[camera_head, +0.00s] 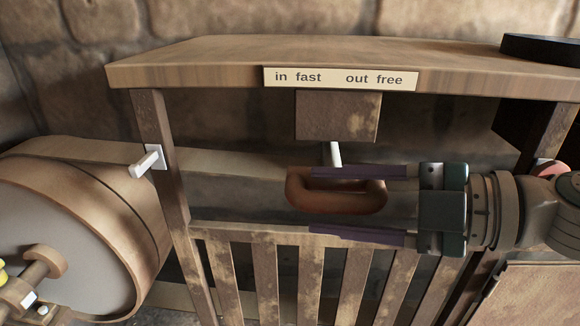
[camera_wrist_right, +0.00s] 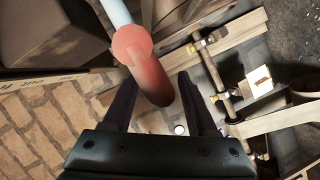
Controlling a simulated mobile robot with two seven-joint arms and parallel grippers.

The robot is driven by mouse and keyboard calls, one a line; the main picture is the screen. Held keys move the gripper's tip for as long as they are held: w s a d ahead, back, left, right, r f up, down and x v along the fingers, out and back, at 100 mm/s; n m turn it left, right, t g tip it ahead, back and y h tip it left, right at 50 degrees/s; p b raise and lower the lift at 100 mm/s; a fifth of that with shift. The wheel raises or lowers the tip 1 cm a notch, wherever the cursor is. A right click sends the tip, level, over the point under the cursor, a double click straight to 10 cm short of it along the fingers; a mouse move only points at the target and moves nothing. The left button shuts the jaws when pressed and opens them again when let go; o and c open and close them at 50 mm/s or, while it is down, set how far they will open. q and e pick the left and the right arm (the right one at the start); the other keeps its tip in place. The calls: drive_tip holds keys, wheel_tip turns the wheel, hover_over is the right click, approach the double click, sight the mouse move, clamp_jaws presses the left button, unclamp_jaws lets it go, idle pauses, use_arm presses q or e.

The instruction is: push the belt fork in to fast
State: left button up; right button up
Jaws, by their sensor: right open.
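The belt fork has a reddish-brown rounded loop handle (camera_head: 335,203) on a short white rod (camera_head: 333,154) below a wooden block. The rod sits under the gap between "in fast" and "out free" on the label (camera_head: 340,79). My right gripper (camera_head: 312,203) comes in from the right, open, its fingers above and below in the picture. The upper finger overlaps the handle's top edge. In the right wrist view the red handle (camera_wrist_right: 155,75) lies between the fingertips (camera_wrist_right: 160,85), with a pale rod at its end; contact cannot be told. My left gripper is not shown.
A wooden frame with a top board (camera_head: 220,50) and slats (camera_head: 310,280) surrounds the fork. A flat belt (camera_head: 235,162) runs behind to a large pulley (camera_head: 70,225) at left. A white peg (camera_head: 145,163) sticks out from the left post.

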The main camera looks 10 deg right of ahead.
drive_tip(key=v, duration=1)
idle(0.3)
